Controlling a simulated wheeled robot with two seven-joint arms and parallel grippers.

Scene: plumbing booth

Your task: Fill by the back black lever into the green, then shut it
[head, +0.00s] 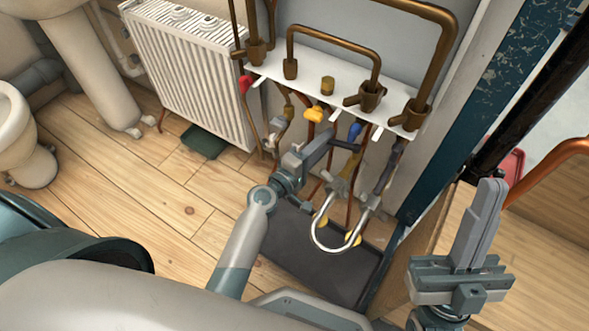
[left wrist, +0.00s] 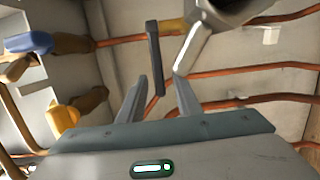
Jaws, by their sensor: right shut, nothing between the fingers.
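A dark lever (left wrist: 154,45), grey to black, hangs down in the left wrist view. Its lower end shows between the fingers of my left gripper (left wrist: 162,88), nearer the left finger. That gripper is open; whether it touches the lever I cannot tell. In the head view my left gripper (head: 326,147) is among the valves below the white bracket, and its fingers partly merge with dark parts there. A dark green container (head: 203,142) lies on the floor below the radiator. My right gripper (head: 488,190) is shut and empty, pointing up at the right.
A yellow lever (head: 314,114), blue lever (head: 355,130) and red lever (head: 245,84) sit along the white bracket (head: 330,85). A pale U-shaped pipe (head: 325,241) hangs below, over a dark slab (head: 300,255). Copper pipes run close behind. Wooden floor (head: 150,200) is clear to the left.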

